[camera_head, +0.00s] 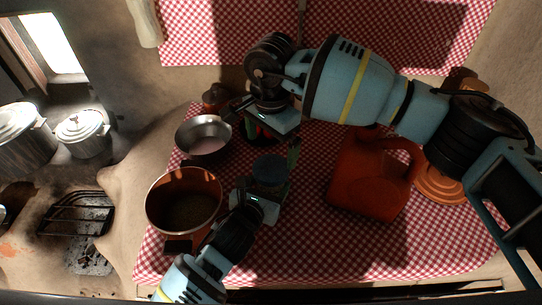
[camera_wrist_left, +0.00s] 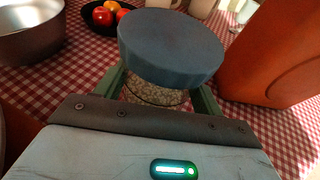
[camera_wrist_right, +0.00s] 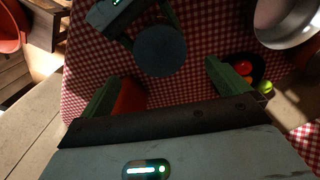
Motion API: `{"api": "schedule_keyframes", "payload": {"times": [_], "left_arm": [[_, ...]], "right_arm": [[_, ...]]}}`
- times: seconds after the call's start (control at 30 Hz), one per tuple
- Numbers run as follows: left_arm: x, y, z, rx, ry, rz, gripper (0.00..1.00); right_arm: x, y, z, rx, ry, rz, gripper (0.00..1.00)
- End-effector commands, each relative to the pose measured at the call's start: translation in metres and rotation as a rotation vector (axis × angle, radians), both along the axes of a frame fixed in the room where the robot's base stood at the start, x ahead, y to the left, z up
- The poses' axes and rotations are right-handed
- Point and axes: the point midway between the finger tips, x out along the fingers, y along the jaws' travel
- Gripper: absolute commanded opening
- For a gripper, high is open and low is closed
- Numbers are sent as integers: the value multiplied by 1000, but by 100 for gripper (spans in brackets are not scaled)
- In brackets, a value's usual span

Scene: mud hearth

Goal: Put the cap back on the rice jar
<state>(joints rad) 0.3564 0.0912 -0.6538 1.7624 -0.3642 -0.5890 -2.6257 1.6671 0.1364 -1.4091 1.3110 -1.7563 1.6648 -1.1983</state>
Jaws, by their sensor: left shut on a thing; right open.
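The rice jar (camera_wrist_left: 155,95) is clear glass with speckled grains inside, standing between the fingers of my left gripper (camera_wrist_left: 160,90). The round blue cap (camera_wrist_left: 170,48) is on top of the jar; I cannot tell whether it is fastened. The cap also shows in the head view (camera_head: 270,168) and the right wrist view (camera_wrist_right: 160,50). My left gripper is shut on the jar, coming from the near side. My right gripper (camera_head: 272,140) is open and empty, above and beyond the cap; in its wrist view the cap appears ahead, between the fingers but not touching them.
An orange-red jug (camera_head: 365,180) stands right of the jar. A copper pot (camera_head: 160,212) and a metal bowl (camera_head: 203,153) stand to the left. A dark fruit bowl (camera_wrist_left: 88,12) lies beyond the jar. The checkered cloth (camera_head: 310,255) is clear near the front.

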Motion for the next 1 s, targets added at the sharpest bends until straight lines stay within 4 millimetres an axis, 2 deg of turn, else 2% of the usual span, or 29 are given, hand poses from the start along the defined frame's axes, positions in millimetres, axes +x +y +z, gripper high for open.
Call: {"api": "schedule_keyframes", "payload": {"times": [0.1,0.3,0.7,0.73,0.9,1.0], "left_arm": [[0,0,-1,1,2,0,5],[0,0,-1,1,2,0,5],[0,0,-1,1,2,0,5],[0,0,-1,1,2,0,71],[0,0,-1,0,1,0,93],[0,0,0,0,1,0,94]], "right_arm": [[1,0,23,1,-2,-1,100],[0,0,45,0,0,-1,100],[0,0,51,-1,2,-1,100],[0,0,51,-1,2,-1,100],[0,0,50,-1,2,-1,100],[0,0,50,0,1,-1,100]]}}
